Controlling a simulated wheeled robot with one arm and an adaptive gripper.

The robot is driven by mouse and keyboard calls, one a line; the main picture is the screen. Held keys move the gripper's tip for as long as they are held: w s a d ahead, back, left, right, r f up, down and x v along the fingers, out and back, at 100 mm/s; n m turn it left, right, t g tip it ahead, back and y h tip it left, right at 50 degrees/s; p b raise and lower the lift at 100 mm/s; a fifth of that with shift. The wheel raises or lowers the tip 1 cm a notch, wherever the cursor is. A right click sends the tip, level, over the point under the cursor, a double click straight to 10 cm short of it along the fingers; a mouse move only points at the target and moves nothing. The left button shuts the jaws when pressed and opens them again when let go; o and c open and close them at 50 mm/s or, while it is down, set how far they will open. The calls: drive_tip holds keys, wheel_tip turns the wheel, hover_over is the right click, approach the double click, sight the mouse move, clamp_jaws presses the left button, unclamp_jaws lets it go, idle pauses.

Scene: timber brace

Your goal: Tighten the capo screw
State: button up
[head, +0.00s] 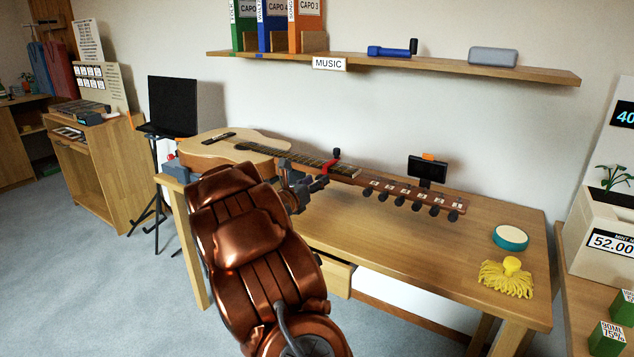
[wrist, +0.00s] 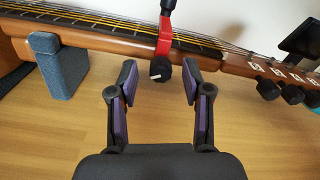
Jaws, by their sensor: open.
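The guitar (head: 228,151) lies along the back of the wooden table, its neck (wrist: 110,36) running across the top of the wrist view. A red capo (wrist: 166,38) is around the neck; it also shows in the head view (head: 332,158). The capo screw (wrist: 160,69) is a dark round knob with a white mark, below the neck. My gripper (wrist: 160,80) is open, with one finger on each side of the screw and a visible gap to each. In the head view my gripper (head: 303,184) is partly hidden behind my arm.
A grey-blue padded neck support (wrist: 60,68) stands left of the gripper. Tuning pegs (wrist: 268,88) stick out at right. A small dark device (head: 427,169) stands behind the headstock. A teal round tin (head: 510,238) and a yellow mop-like item (head: 507,279) lie at the table's right.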

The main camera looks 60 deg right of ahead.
drive_tip(key=shift+d, duration=0.55)
clamp_jaws()
